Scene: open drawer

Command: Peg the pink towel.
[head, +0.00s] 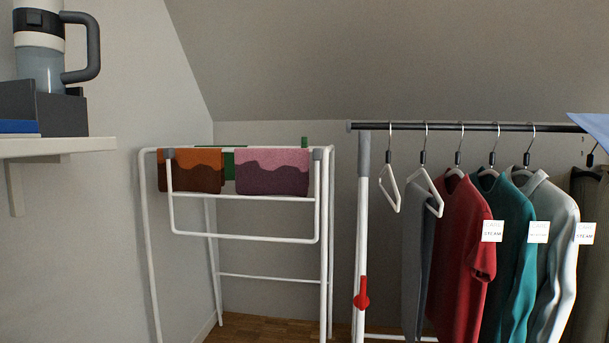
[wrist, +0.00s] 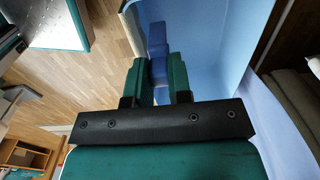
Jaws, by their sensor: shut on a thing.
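The pink towel (head: 271,171), with a darker wavy lower band, hangs over the front right of the white drying rack (head: 245,239) in the head view. An orange and brown towel (head: 195,170) hangs to its left. A small green piece (head: 304,142), perhaps a peg, stands up at the rack's back right. In the wrist view my gripper (wrist: 157,72) is shut on a blue peg (wrist: 157,45). Its teal fingers lie on either side of the peg and hide part of it. My gripper does not show in the head view, and the towel does not show in the wrist view.
A clothes rail (head: 464,126) with hangers and several garments stands right of the rack. A wall shelf (head: 55,146) with a bottle (head: 40,45) is at the left. A light blue surface (wrist: 205,38) lies close beside the peg in the wrist view.

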